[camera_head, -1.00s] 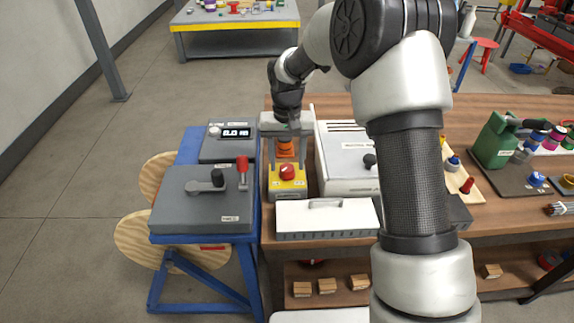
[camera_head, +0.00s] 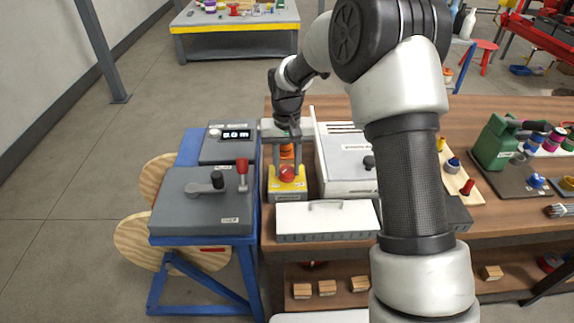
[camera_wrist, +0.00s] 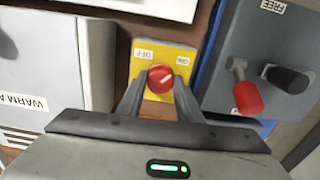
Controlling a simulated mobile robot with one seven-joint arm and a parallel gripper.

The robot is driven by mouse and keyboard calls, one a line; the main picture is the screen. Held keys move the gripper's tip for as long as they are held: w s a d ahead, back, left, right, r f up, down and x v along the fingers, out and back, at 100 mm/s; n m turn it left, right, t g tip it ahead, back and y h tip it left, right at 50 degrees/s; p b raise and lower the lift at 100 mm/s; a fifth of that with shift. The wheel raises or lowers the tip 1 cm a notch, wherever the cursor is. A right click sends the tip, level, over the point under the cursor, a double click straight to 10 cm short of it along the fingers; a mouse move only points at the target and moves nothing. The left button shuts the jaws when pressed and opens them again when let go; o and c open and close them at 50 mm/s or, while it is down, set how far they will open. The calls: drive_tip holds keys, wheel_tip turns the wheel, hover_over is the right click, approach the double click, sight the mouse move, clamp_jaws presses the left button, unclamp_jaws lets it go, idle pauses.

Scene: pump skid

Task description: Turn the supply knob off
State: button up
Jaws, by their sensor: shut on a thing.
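The supply knob (camera_head: 287,174) is a round red knob on a yellow-topped box (camera_head: 288,194) at the table's left edge. In the wrist view the knob (camera_wrist: 160,78) sits on the yellow plate (camera_wrist: 185,52), with an OFF label at its upper left and an ON label at its upper right. A pale line crosses the knob at a slant; its exact setting is hard to tell. My gripper (camera_head: 287,168) is pointing down, with one finger on each side of the knob. In the wrist view my gripper (camera_wrist: 160,92) is shut on the knob.
Left of the box is a grey panel (camera_head: 180,212) with a black lever and a red-handled lever (camera_head: 242,172). A grey display box (camera_head: 222,150) stands behind it. To the right are a white cabinet (camera_head: 345,160) and a low white box (camera_head: 325,216), both close by.

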sight(287, 169)
drive_tip(key=n+p, duration=0.1)
drive_tip(key=n, duration=0.3)
drive_tip(key=shift+r, duration=0.1)
drive_tip(key=n+p, duration=0.1)
drive_tip(key=n, duration=0.3)
drive_tip(key=shift+n+p, duration=0.35)
drive_tip(key=shift+n, duration=0.05)
drive_tip(key=n+p, duration=0.1)
drive_tip(key=n, duration=0.3)
drive_tip(key=n+p, duration=0.1)
drive_tip(key=n, duration=0.3)
drive_tip(key=shift+w+n+p, duration=0.1)
drive_tip(key=shift+n+p, duration=0.2)
drive_tip(key=o, duration=1)
drive_tip(key=shift+o, duration=0.2)
wheel_tip(287, 169, up, 17)
drive_tip(key=p, duration=0.1)
drive_tip(key=shift+r, duration=0.15)
